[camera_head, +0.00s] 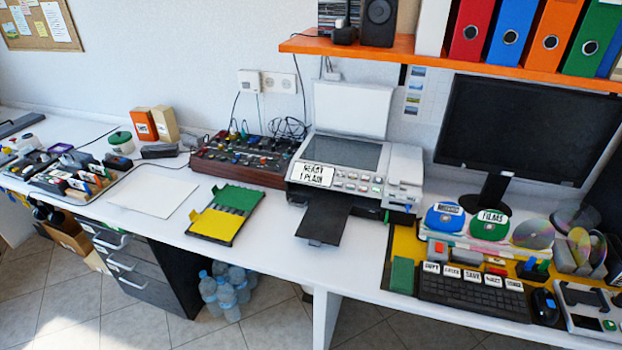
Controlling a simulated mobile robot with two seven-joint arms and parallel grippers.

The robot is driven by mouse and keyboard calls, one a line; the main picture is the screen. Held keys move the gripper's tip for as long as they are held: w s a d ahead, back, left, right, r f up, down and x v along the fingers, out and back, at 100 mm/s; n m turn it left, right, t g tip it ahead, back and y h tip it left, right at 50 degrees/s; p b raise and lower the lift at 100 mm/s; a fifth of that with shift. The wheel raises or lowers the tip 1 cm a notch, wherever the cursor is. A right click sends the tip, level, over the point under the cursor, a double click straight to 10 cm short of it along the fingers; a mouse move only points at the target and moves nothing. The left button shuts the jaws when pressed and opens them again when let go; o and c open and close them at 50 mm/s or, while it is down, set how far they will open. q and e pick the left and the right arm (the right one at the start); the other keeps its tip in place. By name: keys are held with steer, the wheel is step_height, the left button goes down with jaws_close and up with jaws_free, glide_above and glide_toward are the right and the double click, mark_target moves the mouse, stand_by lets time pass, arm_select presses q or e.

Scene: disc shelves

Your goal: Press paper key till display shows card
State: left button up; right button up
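A white printer (350,160) with its lid raised stands at the middle of the table. Its display (313,174) is a white panel on the front left and reads "READY 1 PLAIN". A row of small keys (357,181) sits right of the display; their labels are too small to read, so I cannot tell which is the paper key. A dark output tray (323,219) sticks out at the front and looks empty. Neither of my grippers is in view.
An orange shelf (427,56) with binders hangs above the printer. Left of it are a red-brown control box (244,159) and a green-yellow case (225,213). Right are a monitor (529,122), discs and a keyboard (474,294) with labelled keys. Bare table lies before the printer.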

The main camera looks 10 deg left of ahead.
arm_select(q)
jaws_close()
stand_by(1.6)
